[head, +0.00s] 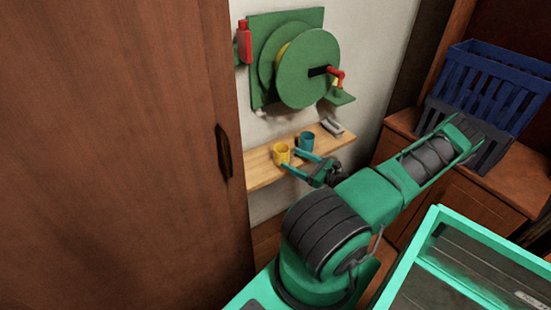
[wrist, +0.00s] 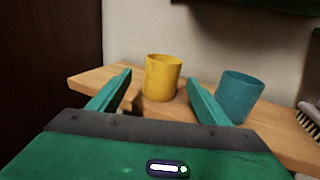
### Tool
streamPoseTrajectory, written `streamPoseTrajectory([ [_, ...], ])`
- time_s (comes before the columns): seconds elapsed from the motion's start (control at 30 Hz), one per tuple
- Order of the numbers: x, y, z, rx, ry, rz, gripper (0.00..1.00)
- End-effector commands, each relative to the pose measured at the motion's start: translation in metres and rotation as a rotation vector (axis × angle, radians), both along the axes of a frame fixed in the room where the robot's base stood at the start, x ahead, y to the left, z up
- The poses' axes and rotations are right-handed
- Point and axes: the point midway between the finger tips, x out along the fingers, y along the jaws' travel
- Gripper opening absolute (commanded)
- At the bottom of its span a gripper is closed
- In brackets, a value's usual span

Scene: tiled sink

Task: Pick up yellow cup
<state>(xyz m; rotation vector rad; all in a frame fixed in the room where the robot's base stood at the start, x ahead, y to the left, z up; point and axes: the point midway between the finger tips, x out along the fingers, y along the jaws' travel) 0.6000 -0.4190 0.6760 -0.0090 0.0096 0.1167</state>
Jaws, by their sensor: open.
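The yellow cup (head: 281,153) stands upright on a narrow wooden shelf (head: 262,172) against the wall. In the wrist view the yellow cup (wrist: 162,77) appears between my two green fingers, a little beyond their tips. My gripper (head: 300,167) is open and empty at the shelf's front side, close to the cup; it also shows in the wrist view (wrist: 160,80). I cannot tell whether either finger touches the cup.
A teal cup (wrist: 238,97) stands just right of the yellow cup, near my right finger. A brush (wrist: 308,118) lies further right on the shelf. A green hose reel (head: 308,68) hangs above. A brown wooden door (head: 120,150) is at left.

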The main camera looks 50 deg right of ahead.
Motion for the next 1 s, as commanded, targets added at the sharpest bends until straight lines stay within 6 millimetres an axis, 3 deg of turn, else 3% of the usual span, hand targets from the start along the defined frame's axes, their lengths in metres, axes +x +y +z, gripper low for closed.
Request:
streamPoseTrajectory([
  [0.17, 0.009, -0.002, 0.000, 0.011, -0.011, -0.015, 0.71],
  [0.4, 0.044, 0.002, 0.000, 0.011, -0.010, -0.011, 0.71],
  [0.67, 0.062, 0.004, 0.001, 0.010, -0.009, -0.011, 0.71],
  [1.0, 0.104, 0.009, 0.004, 0.010, -0.009, -0.011, 0.71],
])
